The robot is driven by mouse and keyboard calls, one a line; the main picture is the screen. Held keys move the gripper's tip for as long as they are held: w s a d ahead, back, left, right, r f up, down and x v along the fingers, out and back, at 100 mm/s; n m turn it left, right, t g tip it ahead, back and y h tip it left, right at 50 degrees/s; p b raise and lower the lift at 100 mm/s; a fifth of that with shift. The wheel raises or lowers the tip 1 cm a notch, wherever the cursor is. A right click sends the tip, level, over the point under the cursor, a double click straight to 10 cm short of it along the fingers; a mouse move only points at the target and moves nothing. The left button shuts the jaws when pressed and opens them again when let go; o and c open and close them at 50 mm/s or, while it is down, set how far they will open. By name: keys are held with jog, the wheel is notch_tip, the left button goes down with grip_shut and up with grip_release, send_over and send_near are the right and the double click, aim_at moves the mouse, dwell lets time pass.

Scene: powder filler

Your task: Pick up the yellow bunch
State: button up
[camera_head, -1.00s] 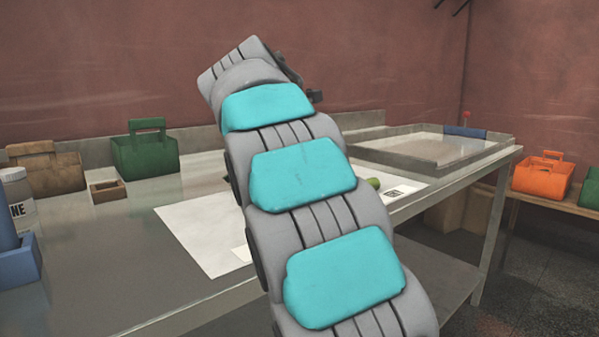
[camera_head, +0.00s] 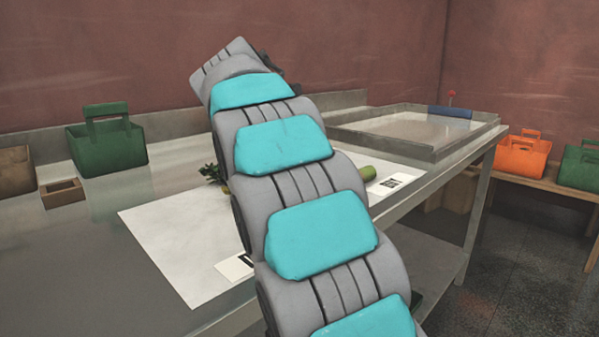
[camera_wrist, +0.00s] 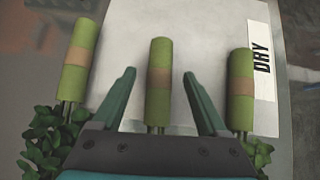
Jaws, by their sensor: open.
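Each has a yellow-green roll with a brown band. Dark green leaves show at the outer two. I cannot tell which one is the yellow bunch. My gripper (camera_wrist: 159,73) is open, with the middle bunch showing between its fingers; I cannot tell the height gap. In the head view my arm hides most of this; a green roll end (camera_head: 367,173) and some leaves (camera_head: 213,175) show.
The pale sheet (camera_head: 165,230) lies on a metal table. A card reading DRY (camera_wrist: 262,62) lies beside the right bunch. A green carrier (camera_head: 107,145) and a small brown box (camera_head: 62,193) stand left. A metal tray (camera_head: 400,120) is at the back right.

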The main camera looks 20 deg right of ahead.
jog(key=shift+x, duration=0.85)
grip_shut()
